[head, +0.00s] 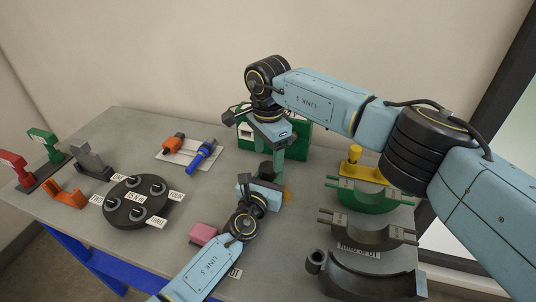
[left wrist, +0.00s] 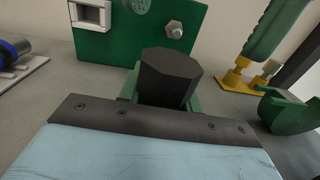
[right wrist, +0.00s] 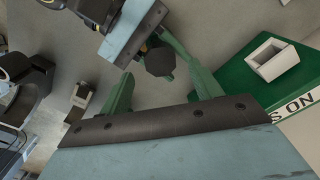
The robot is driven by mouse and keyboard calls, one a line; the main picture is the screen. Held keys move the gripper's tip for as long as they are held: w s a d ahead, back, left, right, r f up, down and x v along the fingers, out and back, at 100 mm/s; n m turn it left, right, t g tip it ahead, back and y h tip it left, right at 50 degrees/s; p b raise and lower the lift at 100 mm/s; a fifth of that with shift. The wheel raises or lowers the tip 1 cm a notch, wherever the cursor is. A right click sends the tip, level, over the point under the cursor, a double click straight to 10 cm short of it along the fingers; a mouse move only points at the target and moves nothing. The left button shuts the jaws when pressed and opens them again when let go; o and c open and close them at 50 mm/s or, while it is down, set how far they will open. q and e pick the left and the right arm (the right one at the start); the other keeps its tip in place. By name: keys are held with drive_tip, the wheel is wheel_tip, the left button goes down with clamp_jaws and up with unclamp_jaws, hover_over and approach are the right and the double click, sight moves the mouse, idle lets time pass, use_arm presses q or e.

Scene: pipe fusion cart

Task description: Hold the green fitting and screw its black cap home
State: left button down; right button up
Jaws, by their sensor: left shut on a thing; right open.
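The black cap (left wrist: 170,78) is a dark many-sided block standing upright between the green fingers of my left gripper (head: 268,179). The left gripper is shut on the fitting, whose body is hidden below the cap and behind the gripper. In the head view the cap (head: 265,170) is small and partly covered. My right gripper (head: 277,163) points down beside it, open and empty. In the right wrist view the cap (right wrist: 160,62) shows near the gap between the right gripper's spread green fingers, beyond the tips; contact cannot be told.
A green box (head: 298,138) stands close behind the grippers. Green and grey saddles (head: 365,198) line the right side. A pink block (head: 203,233) lies near the left forearm. A round black holder (head: 138,203) and blue and orange parts (head: 203,155) are at left.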

sight(268, 166)
drive_tip(key=shift+r+n, duration=1.7)
drive_tip(key=shift+r, duration=0.1)
drive_tip(key=shift+c, duration=0.3)
drive_tip(key=shift+f, duration=4.05)
drive_tip(key=c, duration=1)
drive_tip(key=shift+m, duration=1.8)
